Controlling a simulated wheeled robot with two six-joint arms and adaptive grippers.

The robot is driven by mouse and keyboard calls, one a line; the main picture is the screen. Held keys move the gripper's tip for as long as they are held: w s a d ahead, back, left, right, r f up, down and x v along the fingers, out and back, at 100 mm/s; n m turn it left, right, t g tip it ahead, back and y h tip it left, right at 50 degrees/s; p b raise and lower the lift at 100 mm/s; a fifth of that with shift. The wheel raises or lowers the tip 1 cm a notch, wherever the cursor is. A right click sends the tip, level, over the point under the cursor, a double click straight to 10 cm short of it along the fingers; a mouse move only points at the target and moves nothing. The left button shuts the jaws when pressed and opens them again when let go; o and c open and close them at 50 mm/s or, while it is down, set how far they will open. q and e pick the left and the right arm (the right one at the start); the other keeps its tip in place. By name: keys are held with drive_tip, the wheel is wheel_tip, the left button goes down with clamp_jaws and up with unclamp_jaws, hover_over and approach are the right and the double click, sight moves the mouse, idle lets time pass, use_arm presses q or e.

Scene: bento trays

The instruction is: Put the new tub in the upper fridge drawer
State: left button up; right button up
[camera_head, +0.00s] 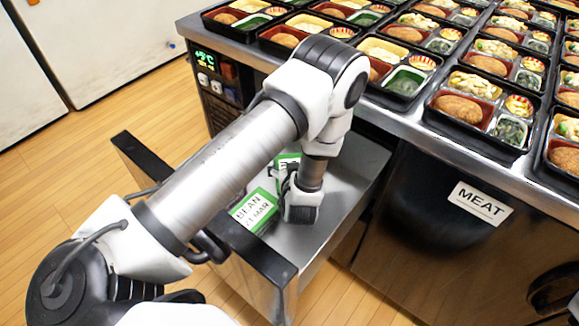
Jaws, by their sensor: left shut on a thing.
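The open fridge drawer (352,180) is pulled out below the counter, with a bare metal floor on its right side. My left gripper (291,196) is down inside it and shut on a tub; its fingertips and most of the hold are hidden. A tub with a green and white label reading BEAN and a MAR date (253,210) lies right beside the gripper on its left. A second green label (287,161) shows partly behind the gripper. I cannot tell for sure which labelled tub is in the grip. My right gripper is out of view.
The steel counter (400,121) above holds several filled black bento trays (478,108). A closed drawer front labelled MEAT (481,203) is to the right. A control panel with a green display (205,60) is at the left. Wooden floor lies left.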

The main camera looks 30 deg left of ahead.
use_arm(q)
drive_tip(key=shift+f, duration=0.55)
drive_tip(key=o, duration=1.2)
drive_tip(key=shift+r, duration=0.2)
drive_tip(key=p+v, duration=0.1)
drive_tip(key=v, duration=0.2)
drive_tip(key=p+v, duration=0.1)
drive_tip(key=v, duration=0.2)
drive_tip(key=p+v, duration=0.1)
drive_tip(key=v, duration=0.2)
drive_tip(key=shift+w+d+r, duration=0.1)
drive_tip(key=shift+r, duration=0.3)
drive_tip(key=s+p, duration=0.1)
drive_tip(key=p, duration=0.3)
drive_tip(key=s+d+p, duration=0.1)
drive_tip(key=p, duration=0.4)
drive_tip(key=shift+s+d+r, duration=0.1)
drive_tip(key=shift+s+d, duration=0.05)
drive_tip(key=shift+d, duration=0.15)
